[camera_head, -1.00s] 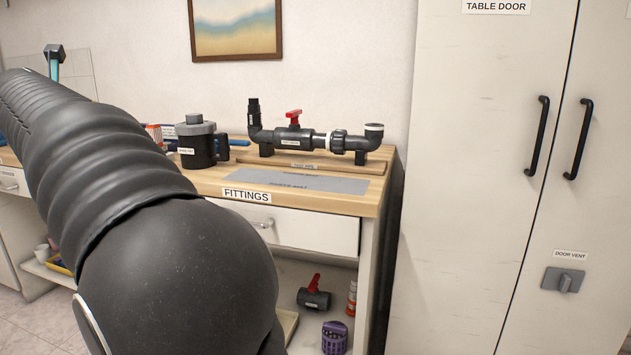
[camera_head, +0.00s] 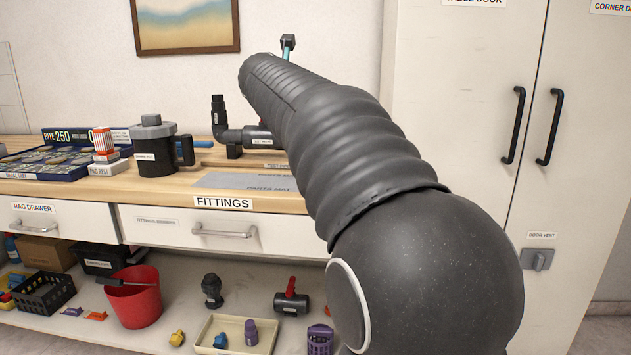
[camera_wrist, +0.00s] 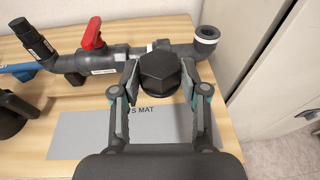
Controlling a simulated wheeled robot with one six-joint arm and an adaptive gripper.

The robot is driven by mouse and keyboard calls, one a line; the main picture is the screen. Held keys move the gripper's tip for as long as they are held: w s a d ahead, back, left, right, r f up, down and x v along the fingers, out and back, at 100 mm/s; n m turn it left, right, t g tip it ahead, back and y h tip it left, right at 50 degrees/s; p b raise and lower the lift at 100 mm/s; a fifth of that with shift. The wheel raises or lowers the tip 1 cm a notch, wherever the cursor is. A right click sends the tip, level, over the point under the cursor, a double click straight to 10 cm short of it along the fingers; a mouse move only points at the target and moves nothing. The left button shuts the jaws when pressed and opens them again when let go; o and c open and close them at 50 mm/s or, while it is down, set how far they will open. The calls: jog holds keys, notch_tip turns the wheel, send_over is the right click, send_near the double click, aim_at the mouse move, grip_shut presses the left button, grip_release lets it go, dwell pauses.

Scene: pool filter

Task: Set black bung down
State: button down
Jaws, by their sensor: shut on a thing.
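The black bung (camera_wrist: 160,73) is a dark piece with a hexagonal top, seen in the wrist view. My gripper (camera_wrist: 160,80) is shut on it, with one finger on each side. The bung appears above the far edge of the grey parts mat (camera_wrist: 80,135), in front of the pipe assembly; its exact height cannot be told. The mat also shows in the head view (camera_head: 235,182), partly behind my arm. My gripper and the bung cannot be made out clearly in the head view.
A pipe assembly with a red valve handle (camera_wrist: 92,33) runs along the back of the wooden bench (camera_wrist: 215,75). A black pot with a grey lid (camera_head: 154,150) stands left of the mat. A tall white cupboard (camera_head: 450,120) stands to the right. The lower shelf holds a red bucket (camera_head: 134,300).

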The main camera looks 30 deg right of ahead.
jog(key=s+d+f+m+g+h+b, duration=0.4)
jog(key=s+f+m+g+h+b, duration=0.15)
jog(key=s+b, duration=0.35)
jog(key=shift+m+g+y, duration=0.35)
jog(key=shift+g, duration=0.3)
jog(key=w+a+f, duration=0.1)
jog(key=w+f, duration=0.1)
jog(key=w, duration=0.1)
jog(key=w+a+f, duration=0.1)
jog(key=w+f, duration=0.2)
jog(key=w, duration=0.1)
jog(key=w+a+f, duration=0.1)
jog(key=w+f, duration=0.1)
jog(key=w, duration=0.1)
jog(key=shift+w+f, duration=0.25)
jog(key=shift+f+b, duration=1.1)
jog(key=shift+f, duration=0.8)
jog(key=c, duration=0.6)
grip_release()
jog(key=shift+f, duration=0.15)
jog(key=shift+r, duration=0.2)
jog(key=p+v, duration=0.2)
jog(key=v, duration=1)
